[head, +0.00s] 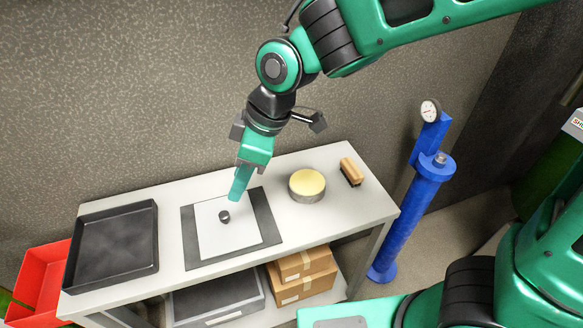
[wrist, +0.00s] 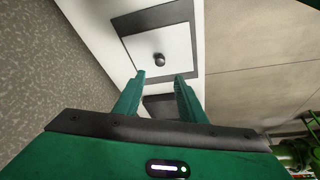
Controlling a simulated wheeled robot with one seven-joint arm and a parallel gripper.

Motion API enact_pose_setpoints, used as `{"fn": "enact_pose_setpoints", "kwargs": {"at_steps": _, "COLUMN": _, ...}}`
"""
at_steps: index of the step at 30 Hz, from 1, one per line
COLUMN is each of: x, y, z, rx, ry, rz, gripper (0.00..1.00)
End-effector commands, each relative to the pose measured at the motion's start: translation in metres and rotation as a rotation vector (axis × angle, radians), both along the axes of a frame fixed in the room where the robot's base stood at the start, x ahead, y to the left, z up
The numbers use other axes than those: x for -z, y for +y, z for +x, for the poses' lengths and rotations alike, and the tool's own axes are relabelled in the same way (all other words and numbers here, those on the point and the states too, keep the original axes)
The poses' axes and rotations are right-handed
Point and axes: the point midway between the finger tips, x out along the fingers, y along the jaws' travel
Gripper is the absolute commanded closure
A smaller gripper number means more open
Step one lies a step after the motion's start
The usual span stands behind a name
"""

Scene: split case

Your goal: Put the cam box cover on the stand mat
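A flat white square panel with a small dark knob, which looks like the cam box cover (head: 211,238), lies on the dark grey mat (head: 263,217) on the bench. The panel also shows in the wrist view (wrist: 180,50), with the knob (wrist: 159,59) near its middle. Dark mat borders show beside the panel. My gripper (head: 236,199) points down over the panel's back right part, behind and right of the knob. In the wrist view my fingers (wrist: 160,77) are apart with nothing between them; the knob is beyond the tips.
A black tray (head: 113,242) stands at the bench's left end, beside a red bin (head: 40,283). A round tin with a yellow top (head: 307,184) and a wooden brush (head: 350,171) stand to the right. Cardboard boxes (head: 302,276) and a grey crate (head: 215,298) are below. A blue post (head: 405,213) stands right.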

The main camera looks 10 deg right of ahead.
Motion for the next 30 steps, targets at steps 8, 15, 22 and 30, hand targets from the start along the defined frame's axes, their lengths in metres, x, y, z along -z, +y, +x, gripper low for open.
{"fn": "enact_pose_setpoints", "kwargs": {"at_steps": 8, "x": 0.000, "y": -0.011, "z": 0.005, "rx": 0.034, "ry": 0.006, "rz": -0.007, "gripper": 0.63}}
{"fn": "enact_pose_setpoints", "kwargs": {"at_steps": 15, "x": -0.005, "y": -0.115, "z": 0.040, "rx": 0.360, "ry": 0.055, "rz": -0.064, "gripper": 0.63}}
{"fn": "enact_pose_setpoints", "kwargs": {"at_steps": 22, "x": -0.008, "y": -0.243, "z": 0.040, "rx": 0.784, "ry": 0.136, "rz": -0.124, "gripper": 0.63}}
{"fn": "enact_pose_setpoints", "kwargs": {"at_steps": 30, "x": -0.009, "y": -0.367, "z": -0.012, "rx": 1.283, "ry": 0.251, "rz": -0.171, "gripper": 0.63}}
